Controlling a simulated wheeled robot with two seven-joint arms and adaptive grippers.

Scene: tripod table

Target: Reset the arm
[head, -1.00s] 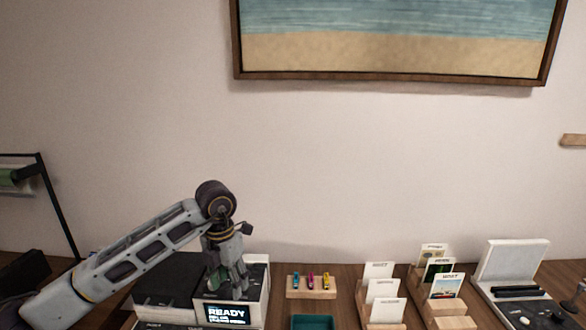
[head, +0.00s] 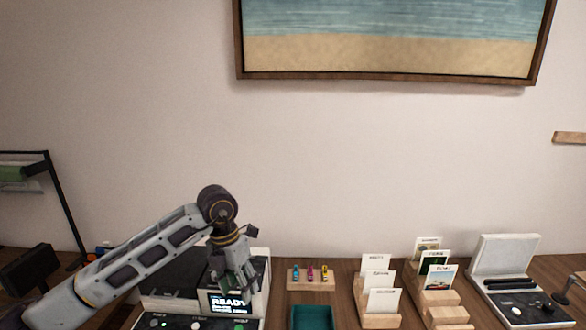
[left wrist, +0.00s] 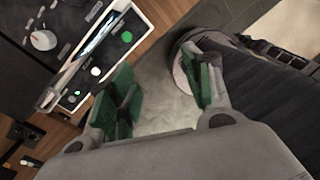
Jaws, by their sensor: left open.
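My left arm comes in from the left in the head view, and its gripper (head: 240,280) points down in front of the machine with the lit "READY" screen (head: 226,303). In the left wrist view the green-padded fingers (left wrist: 165,98) are spread apart with nothing between them. Whether the gripper touches the machine cannot be told. My right gripper is in neither view.
A small wooden block with three coloured items (head: 310,284), a teal tray (head: 312,317) and wooden card holders (head: 380,321) stand to the right. A white device with a raised lid (head: 505,256) is at far right. A black-framed lamp (head: 64,210) stands at left.

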